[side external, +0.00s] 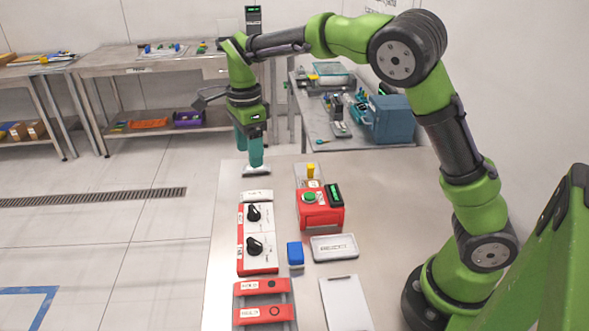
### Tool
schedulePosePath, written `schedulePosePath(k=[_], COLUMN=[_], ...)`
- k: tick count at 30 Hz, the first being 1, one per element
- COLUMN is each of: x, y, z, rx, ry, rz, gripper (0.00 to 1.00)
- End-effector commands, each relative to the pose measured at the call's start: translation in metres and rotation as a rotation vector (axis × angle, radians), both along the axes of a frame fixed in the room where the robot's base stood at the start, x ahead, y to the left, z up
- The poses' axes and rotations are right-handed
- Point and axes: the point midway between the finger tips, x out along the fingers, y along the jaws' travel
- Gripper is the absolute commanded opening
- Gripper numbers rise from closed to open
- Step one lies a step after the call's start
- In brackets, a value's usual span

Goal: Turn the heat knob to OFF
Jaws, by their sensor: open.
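A red and white panel (267,229) lies on the left part of the metal table. It carries two black knobs, an upper one (253,212) and a lower one (254,246). The small labels are too small to read, so I cannot tell which is the heat knob or where OFF is. My gripper (250,156) has teal fingers pointing down over the far end of the table, beyond the panel. It is open, apart from both knobs. A pale flat piece (257,171) shows just under the fingers; whether they touch it I cannot tell.
A red box with a green button (310,197) stands right of the panel. A blue block (295,253), a labelled pale tray (334,247) and a white sheet (345,303) lie nearby. Red-topped pieces (263,288) are in front.

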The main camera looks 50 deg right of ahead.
Motion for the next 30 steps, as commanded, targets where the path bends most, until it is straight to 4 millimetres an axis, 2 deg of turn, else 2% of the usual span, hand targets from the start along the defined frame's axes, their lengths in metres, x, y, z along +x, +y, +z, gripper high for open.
schedulePosePath(k=[18, 24, 30], x=[-0.001, -0.001, 0.0], y=[0.0, 0.0, 0.0], z=[-0.126, -0.152, -0.161], rx=[0.0, -0.001, 0.001], ry=[0.003, 0.001, -0.001], rz=[0.003, 0.004, 0.003], gripper=[0.68, 0.68, 0.68])
